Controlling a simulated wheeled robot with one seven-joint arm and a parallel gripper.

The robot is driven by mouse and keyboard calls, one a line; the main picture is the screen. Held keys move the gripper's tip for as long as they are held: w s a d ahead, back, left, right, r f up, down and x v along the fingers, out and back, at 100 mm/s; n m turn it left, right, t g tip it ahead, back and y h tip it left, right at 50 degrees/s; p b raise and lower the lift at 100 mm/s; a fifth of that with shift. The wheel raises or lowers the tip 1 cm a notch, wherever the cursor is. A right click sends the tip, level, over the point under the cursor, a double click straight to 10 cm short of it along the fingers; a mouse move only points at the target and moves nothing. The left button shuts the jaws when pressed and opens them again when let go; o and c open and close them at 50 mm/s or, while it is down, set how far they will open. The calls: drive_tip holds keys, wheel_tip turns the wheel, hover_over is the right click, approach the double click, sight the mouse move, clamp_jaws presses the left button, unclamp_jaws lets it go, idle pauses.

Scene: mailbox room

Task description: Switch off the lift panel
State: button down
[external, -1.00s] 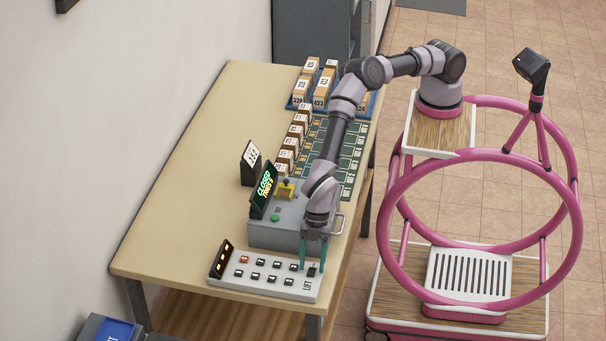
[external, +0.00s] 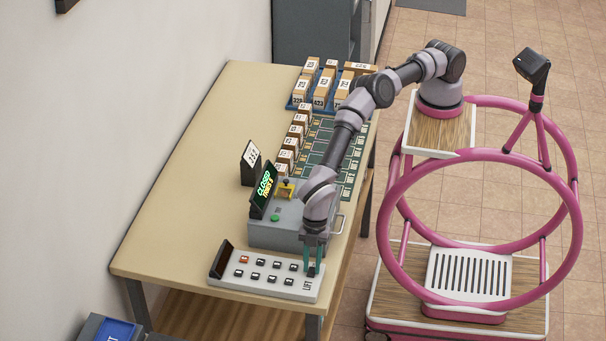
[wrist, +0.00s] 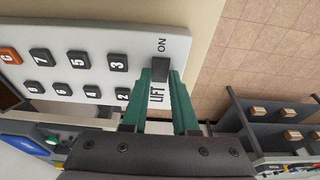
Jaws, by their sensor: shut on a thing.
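The lift panel (external: 262,276) is a white slab with dark numbered buttons and one orange button, at the table's near end. Its small display (external: 222,260) is dark. In the wrist view the panel (wrist: 92,30) shows the words LIFT and ON beside a black switch (wrist: 160,68). My gripper (external: 313,270) is at the panel's right end, with its teal fingers down around the switch. In the wrist view the fingers (wrist: 164,92) are closed on the switch, one on each side.
A grey box (external: 285,222) with a green button and a sign reading CLOSED stands just behind the panel. A number card (external: 250,163), several small boxes (external: 296,131) and a blue tray (external: 299,107) lie farther back. The table's left part is clear.

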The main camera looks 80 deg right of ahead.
sight(312, 267)
drive_tip(key=shift+w+f+h, duration=0.1)
drive_tip(key=shift+w+h, duration=0.2)
drive_tip(key=shift+s+a+h, duration=0.1)
drive_tip(key=shift+s+h, duration=0.05)
drive_tip(key=shift+h, duration=0.15)
drive_tip(key=c, duration=0.7)
unclamp_jaws()
drive_tip(key=shift+s, duration=0.1)
drive_tip(key=r, duration=0.3)
drive_tip(key=d+r, duration=0.1)
drive_tip(key=r, duration=0.7)
drive_tip(key=shift+d, duration=0.2)
